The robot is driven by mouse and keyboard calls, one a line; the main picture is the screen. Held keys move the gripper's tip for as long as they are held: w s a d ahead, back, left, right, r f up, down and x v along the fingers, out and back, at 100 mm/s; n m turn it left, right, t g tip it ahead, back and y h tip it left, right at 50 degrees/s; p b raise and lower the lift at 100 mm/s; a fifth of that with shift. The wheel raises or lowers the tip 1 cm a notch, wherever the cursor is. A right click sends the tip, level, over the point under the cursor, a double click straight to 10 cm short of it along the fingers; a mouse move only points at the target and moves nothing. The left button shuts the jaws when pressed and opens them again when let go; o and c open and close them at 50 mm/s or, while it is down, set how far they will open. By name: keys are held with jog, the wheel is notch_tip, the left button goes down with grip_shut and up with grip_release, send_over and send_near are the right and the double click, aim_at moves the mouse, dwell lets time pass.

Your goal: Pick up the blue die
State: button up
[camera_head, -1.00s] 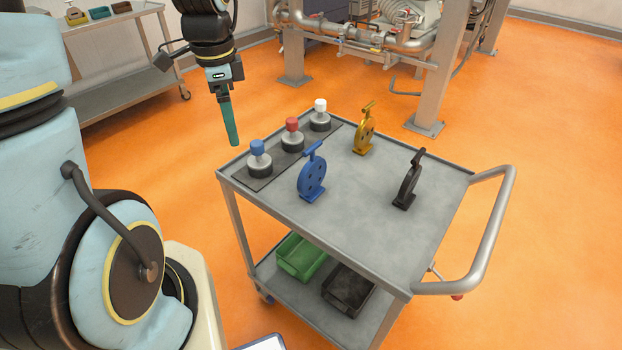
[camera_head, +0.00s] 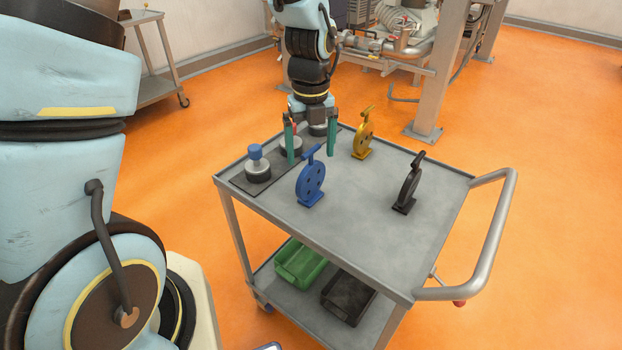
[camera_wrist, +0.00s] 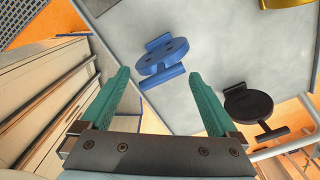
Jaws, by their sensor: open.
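The blue die (camera_head: 311,184) is a round upright disc with holes, a foot and a T-shaped handle on top. It stands near the left front of the cart top. My gripper (camera_head: 311,159) is open above the cart, its two green fingers pointing down, just above and behind the blue die in the head view. In the wrist view the blue die (camera_wrist: 165,55) shows beyond my gripper (camera_wrist: 158,72), roughly in line with the gap between the fingertips. Nothing is held.
A gold die (camera_head: 363,138) and a black die (camera_head: 408,186) stand on the grey cart (camera_head: 365,230). A blue-topped knob piece (camera_head: 257,165) stands on a dark strip at left; two more are partly hidden by my gripper. Green (camera_head: 300,262) and black (camera_head: 348,295) bins sit below.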

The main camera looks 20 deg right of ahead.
aim_at(311, 164)
jog(key=shift+w+d+f+p, duration=0.1)
jog(key=shift+f+p, duration=0.45)
jog(key=shift+f, duration=0.9)
jog(key=shift+w+f+p, duration=0.1)
jog(key=shift+f+p, duration=0.45)
jog(key=shift+f, duration=0.85)
grip_shut()
